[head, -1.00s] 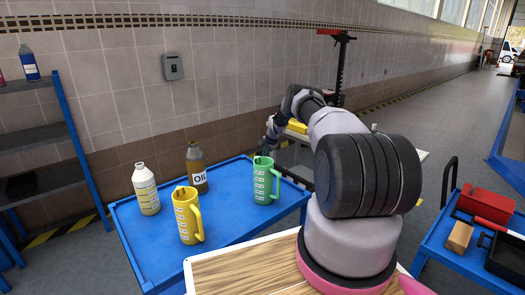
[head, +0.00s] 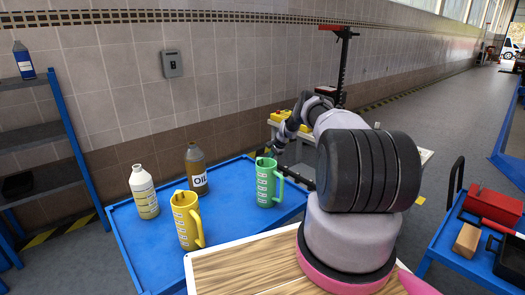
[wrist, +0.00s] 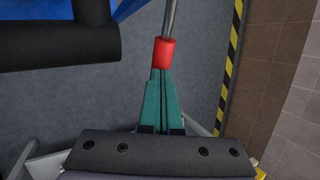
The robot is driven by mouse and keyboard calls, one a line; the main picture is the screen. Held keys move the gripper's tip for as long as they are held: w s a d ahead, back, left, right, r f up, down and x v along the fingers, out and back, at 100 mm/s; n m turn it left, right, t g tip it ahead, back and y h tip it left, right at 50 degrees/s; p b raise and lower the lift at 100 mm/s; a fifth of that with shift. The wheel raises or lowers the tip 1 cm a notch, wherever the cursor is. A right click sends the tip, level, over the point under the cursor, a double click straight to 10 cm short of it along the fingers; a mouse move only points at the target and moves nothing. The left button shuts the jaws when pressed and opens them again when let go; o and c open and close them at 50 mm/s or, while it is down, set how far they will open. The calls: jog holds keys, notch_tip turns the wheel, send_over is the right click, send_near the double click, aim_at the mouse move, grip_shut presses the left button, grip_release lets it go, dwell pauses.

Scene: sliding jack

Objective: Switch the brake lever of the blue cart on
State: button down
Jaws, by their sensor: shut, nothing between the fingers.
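The blue cart (head: 150,261) stands left of my arm in the head view, with jugs and bottles on top. In the wrist view a grey metal rod with a red end (wrist: 164,53), which looks like the brake lever, comes down from the top. My gripper (wrist: 161,72) has its teal fingers shut and empty. Their tips are right at the red end; I cannot tell if they touch it. In the head view my gripper (head: 271,149) is small, beyond the far right corner of the cart and partly hidden behind the green jug (head: 267,183). The lever cannot be made out there.
A yellow jug (head: 187,220), a white bottle (head: 144,192) and an oil bottle (head: 196,170) stand on the cart. A dark bar (wrist: 60,42) lies left of the lever in the wrist view. The tiled wall (wrist: 285,75) is on the right.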

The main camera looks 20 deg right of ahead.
jog(key=shift+f, duration=0.5)
jog(key=shift+s+a+f, duration=0.1)
jog(key=shift+s+f, duration=0.05)
jog(key=shift+f, duration=0.05)
jog(key=w+d+v, duration=0.1)
jog(key=d+v, duration=0.1)
jog(key=v, duration=1.2)
jog(key=shift+w+d, duration=0.2)
jog(key=shift+d, duration=0.05)
jog(key=shift+f, duration=0.1)
